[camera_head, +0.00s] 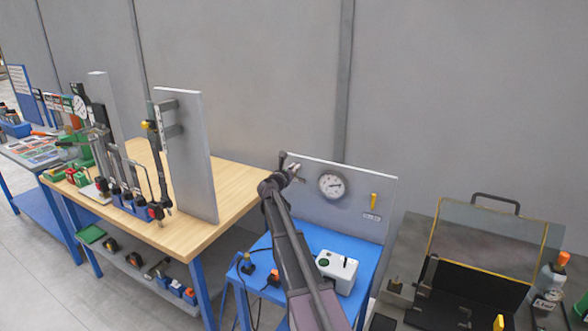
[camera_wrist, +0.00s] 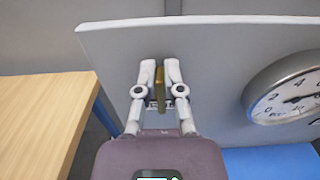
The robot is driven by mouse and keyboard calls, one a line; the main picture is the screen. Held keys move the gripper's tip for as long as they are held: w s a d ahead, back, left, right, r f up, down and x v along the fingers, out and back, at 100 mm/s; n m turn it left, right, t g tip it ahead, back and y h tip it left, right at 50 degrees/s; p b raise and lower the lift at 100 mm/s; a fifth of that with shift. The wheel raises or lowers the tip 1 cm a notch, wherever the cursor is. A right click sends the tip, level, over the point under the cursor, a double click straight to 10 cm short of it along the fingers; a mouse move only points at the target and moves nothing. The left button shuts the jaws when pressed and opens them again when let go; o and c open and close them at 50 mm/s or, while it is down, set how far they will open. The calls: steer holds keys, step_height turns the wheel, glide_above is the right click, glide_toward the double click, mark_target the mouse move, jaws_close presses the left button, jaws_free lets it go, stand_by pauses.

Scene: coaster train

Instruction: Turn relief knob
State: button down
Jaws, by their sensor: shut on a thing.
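The relief knob (camera_wrist: 160,90) is a narrow brass piece on the upright grey panel (camera_wrist: 215,60), and it shows upright between my fingertips in the wrist view. My gripper (camera_wrist: 160,76) is shut on it, one finger on each side. A small label behind the fingers is mostly hidden. In the head view my gripper (camera_head: 291,170) is at the upper left of the panel (camera_head: 345,225), and the knob is hidden there. A round white gauge (camera_head: 332,186) sits to the right of my gripper, and its dial also shows in the wrist view (camera_wrist: 290,97).
A yellow handle (camera_head: 373,200) is on the panel's right side. A white box (camera_head: 338,270) stands on the blue table (camera_head: 262,262) below. A wooden workbench (camera_head: 235,190) with hand tools and a tall grey plate (camera_head: 188,160) is at left. An open black case (camera_head: 465,290) is at right.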

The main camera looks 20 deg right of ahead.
steer(key=shift+n, duration=0.3)
steer(key=f+n+b, duration=0.1)
steer(key=n, duration=0.7)
steer(key=f+n+b, duration=0.1)
steer(key=n, duration=0.8)
steer(key=w+f+n+b, duration=0.1)
steer(key=n, duration=0.8)
steer(key=shift+a, duration=0.3)
steer(key=c, duration=0.8)
jaws_free()
steer(key=shift+o, duration=0.2)
steer(key=shift+f, duration=0.1)
